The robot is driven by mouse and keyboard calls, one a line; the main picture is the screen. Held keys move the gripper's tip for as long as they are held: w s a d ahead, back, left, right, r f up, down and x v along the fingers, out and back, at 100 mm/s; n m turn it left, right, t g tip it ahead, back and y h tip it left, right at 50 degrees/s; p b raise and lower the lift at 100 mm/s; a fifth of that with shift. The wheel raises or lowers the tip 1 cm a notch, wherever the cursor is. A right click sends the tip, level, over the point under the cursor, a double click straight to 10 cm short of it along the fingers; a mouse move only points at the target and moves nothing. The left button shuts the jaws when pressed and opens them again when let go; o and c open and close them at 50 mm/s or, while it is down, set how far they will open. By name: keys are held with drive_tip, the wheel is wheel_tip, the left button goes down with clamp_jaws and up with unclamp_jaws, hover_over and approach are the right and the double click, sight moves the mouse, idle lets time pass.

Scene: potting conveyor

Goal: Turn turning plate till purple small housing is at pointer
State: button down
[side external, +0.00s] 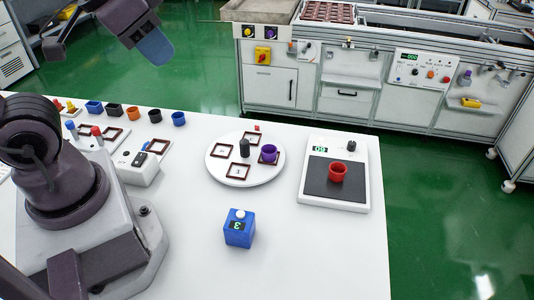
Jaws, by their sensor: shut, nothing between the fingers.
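The white round turning plate (216,168) lies on the table, with a dark knob (244,148) standing at its middle. The purple small housing (269,152) stands upright in a dark square frame on the plate's right side. My gripper (157,48) is shut and empty, high at the upper left, well away from the plate.
A scale (354,199) with a red cup (337,172) on it stands right of the plate. A blue box (239,230) with a white button stands in front. Several small cups, such as an orange one (155,144), line the back left. A white switch box (138,170) is left.

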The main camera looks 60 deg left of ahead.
drive_tip(key=c, duration=1.5)
unclamp_jaws()
drive_tip(key=shift+c, duration=0.2)
drive_tip(key=o, duration=0.4)
drive_tip(key=shift+w+a+f, duration=0.1)
drive_tip(key=shift+a+f, duration=0.05)
drive_tip(key=shift+f, duration=0.25)
drive_tip(key=shift+c, duration=0.2)
drive_tip(key=w+a+f+g, duration=0.1)
drive_tip(key=w+f, duration=0.1)
drive_tip(key=w+a+f+n+g, duration=0.1)
drive_tip(key=w+f+g, duration=0.1)
drive_tip(key=f, duration=0.1)
drive_tip(key=w+a+f+g, duration=0.1)
drive_tip(key=w+f, duration=0.1)
drive_tip(key=w, duration=0.1)
drive_tip(key=shift+a+f+n+g, duration=0.25)
drive_tip(key=shift+f+n+g, duration=0.05)
drive_tip(key=shift+n, duration=0.1)
drive_tip(key=n+g, duration=0.1)
drive_tip(key=n, duration=0.1)
hover_over(244, 142)
wheel_tip(244, 142, down, 11)
wheel_tip(244, 142, down, 13)
drive_tip(key=shift+w+r, duration=0.1)
